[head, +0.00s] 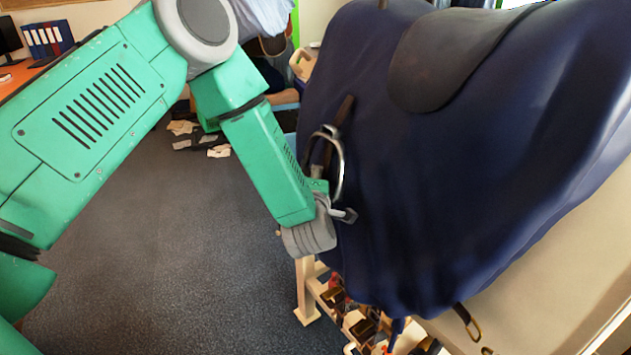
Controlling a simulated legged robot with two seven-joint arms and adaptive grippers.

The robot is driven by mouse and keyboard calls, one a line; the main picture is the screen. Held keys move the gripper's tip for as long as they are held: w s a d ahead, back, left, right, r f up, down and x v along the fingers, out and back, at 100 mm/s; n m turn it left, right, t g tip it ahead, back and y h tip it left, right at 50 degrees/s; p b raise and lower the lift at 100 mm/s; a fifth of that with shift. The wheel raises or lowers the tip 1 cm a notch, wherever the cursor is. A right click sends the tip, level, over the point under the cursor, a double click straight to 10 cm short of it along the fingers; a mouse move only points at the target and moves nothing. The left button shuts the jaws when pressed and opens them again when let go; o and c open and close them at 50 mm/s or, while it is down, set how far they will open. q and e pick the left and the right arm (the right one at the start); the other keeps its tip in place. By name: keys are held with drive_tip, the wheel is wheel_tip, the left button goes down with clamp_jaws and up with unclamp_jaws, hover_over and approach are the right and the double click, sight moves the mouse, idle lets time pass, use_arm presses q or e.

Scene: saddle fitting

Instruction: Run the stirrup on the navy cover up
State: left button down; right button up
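The navy cover (450,170) drapes over a large saddle-shaped form on the right of the head view. A metal stirrup (340,165) hangs against its left side, with a short piece of brown strap (346,108) above it. My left arm comes in from the left. My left gripper (343,214) is at the stirrup's lower end, close to the cover. Its fingers are mostly hidden behind my wrist, so I cannot tell whether it touches or grips the stirrup. My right gripper is out of view.
A dark pad (440,60) lies on the cover's upper part. Below the cover are a wooden stand (306,290) and a strap with a buckle (467,322). Papers (183,127) lie on the floor behind. The grey carpet (190,250) at left is clear.

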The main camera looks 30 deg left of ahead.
use_arm(q)
drive_tip(key=shift+a+r, duration=0.15)
drive_tip(key=shift+a, duration=0.15)
drive_tip(key=c, duration=1.4)
unclamp_jaws()
drive_tip(key=shift+s, duration=0.1)
drive_tip(key=v, duration=1.2)
